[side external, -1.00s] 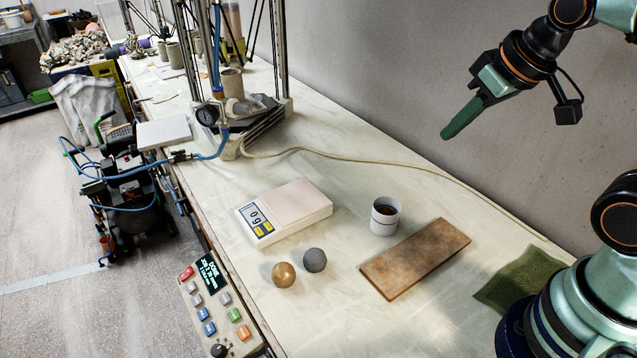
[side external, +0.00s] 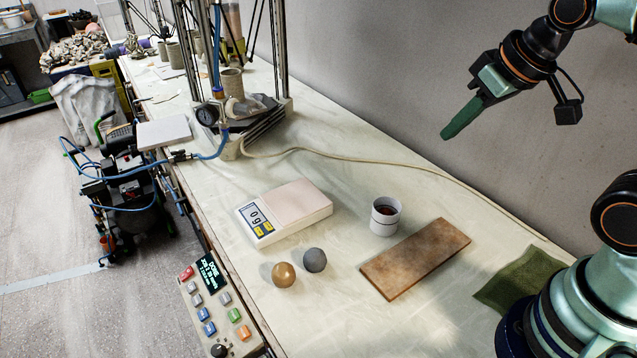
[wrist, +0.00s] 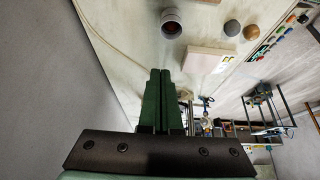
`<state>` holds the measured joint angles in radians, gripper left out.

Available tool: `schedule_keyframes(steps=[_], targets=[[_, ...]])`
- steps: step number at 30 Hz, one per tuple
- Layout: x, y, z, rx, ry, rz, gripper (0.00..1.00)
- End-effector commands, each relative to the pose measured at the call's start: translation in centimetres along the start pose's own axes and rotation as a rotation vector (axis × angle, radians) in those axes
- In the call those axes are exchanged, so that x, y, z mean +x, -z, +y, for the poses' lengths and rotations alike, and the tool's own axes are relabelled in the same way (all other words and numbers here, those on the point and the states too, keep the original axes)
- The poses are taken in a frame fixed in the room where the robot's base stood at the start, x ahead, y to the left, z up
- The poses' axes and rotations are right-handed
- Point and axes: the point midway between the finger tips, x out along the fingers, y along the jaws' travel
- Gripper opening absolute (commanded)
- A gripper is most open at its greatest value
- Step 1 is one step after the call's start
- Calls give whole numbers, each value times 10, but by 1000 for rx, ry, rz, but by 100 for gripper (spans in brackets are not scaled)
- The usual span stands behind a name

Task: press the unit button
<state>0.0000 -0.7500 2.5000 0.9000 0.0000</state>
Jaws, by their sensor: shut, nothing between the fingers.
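A white scale (side external: 300,232) with a pale pink top stands on the table; it also shows in the wrist view (wrist: 203,61). Its front panel (side external: 256,219) has a lit display and small coloured keys at its edge. The key labels are too small to read, so I cannot tell which is the unit button. My gripper (side external: 447,134) is shut and empty, high above the table, to the right of and well apart from the scale. Its green fingers (wrist: 160,74) lie together in the wrist view, and the scale appears beyond their tips to the right.
A white cup (side external: 386,218) with dark contents, a brown board (side external: 415,258), a gold ball (side external: 284,275) and a grey ball (side external: 315,260) are near the scale. A button console (side external: 214,310) is at the table's front edge. A hose (side external: 350,155) runs along the back; a green cloth (side external: 520,278) lies right.

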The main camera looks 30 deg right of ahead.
Motion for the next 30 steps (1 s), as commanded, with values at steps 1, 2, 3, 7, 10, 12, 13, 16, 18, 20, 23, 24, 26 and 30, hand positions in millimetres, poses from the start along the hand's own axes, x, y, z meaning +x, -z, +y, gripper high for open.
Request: schedule_keyframes(steps=[1, 2, 3, 7, 10, 12, 13, 16, 18, 20, 23, 24, 26, 30], targets=[[0, 0, 0, 0, 0, 0, 0], [0, 0, 0, 0, 0, 0, 0], [0, 0, 0, 0, 0, 0, 0], [0, 0, 0, 0, 0, 0, 0], [0, 1, 0, 0, 1, -1, 0], [-1, 4, -2, 0, 3, -5, 0], [-1, 6, -3, 0, 5, -9, 0], [-2, 16, -9, 0, 13, -30, 0], [-1, 28, -16, 1, 21, -50, 0], [0, 38, -22, 3, 28, -71, 0], [3, 57, -35, 5, 39, -106, 0], [5, 64, -40, 6, 42, -120, 0], [8, 74, -49, 8, 47, -140, 0], [19, 96, -70, 9, 55, -188, 0]])
